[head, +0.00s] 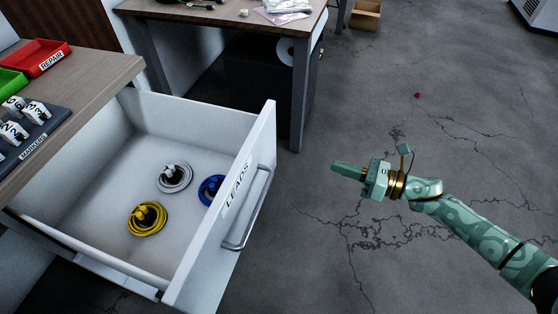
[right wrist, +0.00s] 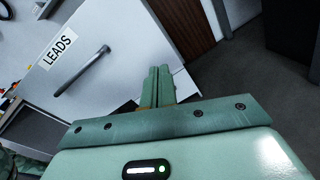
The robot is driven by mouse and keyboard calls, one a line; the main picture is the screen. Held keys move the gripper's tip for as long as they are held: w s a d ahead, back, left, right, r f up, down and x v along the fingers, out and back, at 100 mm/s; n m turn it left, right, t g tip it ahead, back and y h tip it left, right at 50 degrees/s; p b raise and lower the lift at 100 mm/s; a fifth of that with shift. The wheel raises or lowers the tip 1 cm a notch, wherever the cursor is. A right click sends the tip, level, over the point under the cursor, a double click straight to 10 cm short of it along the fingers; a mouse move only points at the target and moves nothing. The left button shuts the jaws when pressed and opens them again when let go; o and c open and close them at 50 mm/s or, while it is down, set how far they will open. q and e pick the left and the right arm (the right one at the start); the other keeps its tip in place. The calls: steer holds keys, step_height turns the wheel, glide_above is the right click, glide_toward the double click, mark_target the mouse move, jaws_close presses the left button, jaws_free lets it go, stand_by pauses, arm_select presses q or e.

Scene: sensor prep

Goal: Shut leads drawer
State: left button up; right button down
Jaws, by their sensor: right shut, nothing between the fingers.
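The white leads drawer (head: 222,207) is pulled far out from under the wooden bench top in the head view. Its front carries a LEADS label (head: 237,184) and a metal bar handle (head: 248,210). Yellow (head: 147,218), grey (head: 174,177) and blue (head: 211,189) coiled leads lie inside. My right gripper (head: 335,166) is shut and empty, out to the right of the drawer front and apart from it. In the right wrist view the drawer front (right wrist: 110,40) and handle (right wrist: 82,71) show left of the shut fingers (right wrist: 158,86). My left gripper is not in view.
The bench top (head: 100,75) holds a red REPAIR tray (head: 36,58), a green tray (head: 10,82) and a markers rack (head: 35,135). A second table (head: 220,14) stands behind the drawer. The cracked grey floor (head: 440,130) right of the drawer is mostly clear, with a small red object (head: 417,95).

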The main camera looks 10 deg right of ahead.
steer(key=s+a+r+n+g+y, duration=0.1)
steer(key=s+a+r+n, duration=0.1)
steer(key=n, duration=0.1)
steer(key=n+b, duration=0.2)
steer(key=n, duration=0.1)
glide_toward(269, 154)
steer(key=shift+y, duration=0.4)
steer(key=x, duration=0.6)
steer(key=shift+w+a+f, duration=0.15)
steer(key=shift+w+a, duration=0.1)
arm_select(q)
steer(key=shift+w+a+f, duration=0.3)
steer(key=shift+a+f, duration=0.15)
arm_select(e)
steer(key=shift+a, duration=0.1)
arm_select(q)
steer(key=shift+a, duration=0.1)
